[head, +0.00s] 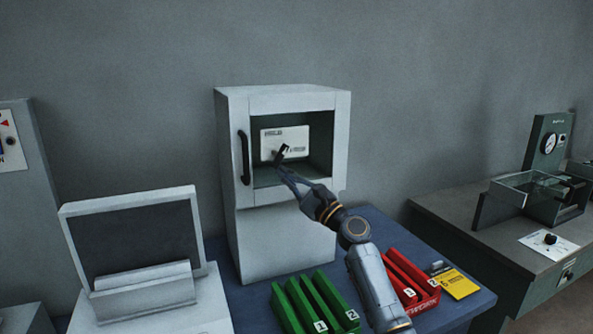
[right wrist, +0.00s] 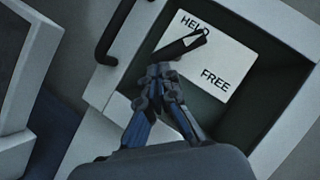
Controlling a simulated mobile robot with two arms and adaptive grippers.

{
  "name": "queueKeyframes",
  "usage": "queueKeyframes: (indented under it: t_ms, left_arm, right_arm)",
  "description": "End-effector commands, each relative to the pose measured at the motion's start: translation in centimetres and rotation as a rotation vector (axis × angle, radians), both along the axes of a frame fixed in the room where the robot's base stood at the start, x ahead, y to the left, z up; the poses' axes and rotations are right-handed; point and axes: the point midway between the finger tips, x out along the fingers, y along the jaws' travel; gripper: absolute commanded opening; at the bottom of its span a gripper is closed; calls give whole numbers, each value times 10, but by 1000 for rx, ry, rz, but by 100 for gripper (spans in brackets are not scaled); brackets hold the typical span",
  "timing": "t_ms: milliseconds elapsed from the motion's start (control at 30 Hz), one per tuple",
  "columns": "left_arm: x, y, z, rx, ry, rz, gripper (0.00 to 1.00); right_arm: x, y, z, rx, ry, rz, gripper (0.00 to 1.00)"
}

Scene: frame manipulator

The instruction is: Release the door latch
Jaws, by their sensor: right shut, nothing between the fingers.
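A white plate (head: 270,135) sits at the back of the recess in a white cabinet (head: 285,230). In the right wrist view the plate (right wrist: 228,55) reads HELD and FREE. A black latch lever (head: 281,153) is on the plate; in the right wrist view the lever (right wrist: 185,47) slants, its upper end beside the word HELD. My right gripper (head: 281,170) reaches into the recess with its fingers shut and empty. In the right wrist view its fingertips (right wrist: 160,70) are close to the lever's lower end; I cannot tell whether they touch. My left gripper is not in view.
The cabinet has a black handle (head: 244,158) left of the recess. Green racks (head: 315,302) and red racks (head: 410,280) lie on the blue table (head: 365,215) in front. A white device with a dark panel (head: 135,245) stands left. Another bench (head: 490,230) is right.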

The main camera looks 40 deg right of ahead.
Motion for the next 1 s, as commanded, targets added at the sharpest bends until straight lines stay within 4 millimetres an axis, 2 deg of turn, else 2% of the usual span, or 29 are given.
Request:
queueKeyframes:
  t_ms: [1000]
  left_arm:
    - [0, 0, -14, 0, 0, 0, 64]
  right_arm:
    - [3, 14, -1, 340, -83, 1, 0]
